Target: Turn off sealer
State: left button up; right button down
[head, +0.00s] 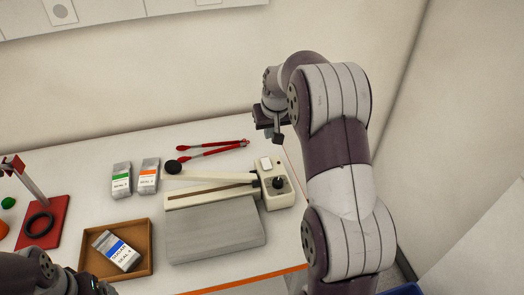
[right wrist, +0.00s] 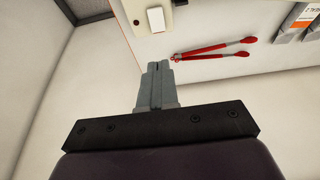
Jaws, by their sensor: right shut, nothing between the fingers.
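The sealer (head: 215,193) is a long cream device on the white table, with a lever arm ending in a black knob at its left. Its end box (head: 277,191) carries a white rocker switch (head: 266,163) and a black dial (head: 278,182). In the right wrist view the switch (right wrist: 156,20) shows at the top, beyond my fingertips. My right gripper (head: 277,136) is shut and empty, in the air behind the end box, apart from the switch; its fingers (right wrist: 157,70) are together. Part of my left arm shows at the lower left, its fingers out of view.
Red tongs (head: 212,149) lie behind the sealer. Two sample pouches (head: 122,178) stand left of it. A brown tray (head: 144,233) with a blue-striped pouch (head: 117,250) lies front left. A grey plate (head: 215,232) lies before the sealer. A red stand (head: 45,220) is far left.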

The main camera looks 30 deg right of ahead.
jog(key=p, duration=0.5)
send_near(265, 159)
jog(key=x, duration=0.6)
pick_arm(q)
notch_tip(265, 159, up, 5)
jog(key=shift+f, duration=0.2)
pick_arm(e)
jog(key=shift+w+f, duration=0.1)
jog(key=shift+f, duration=0.2)
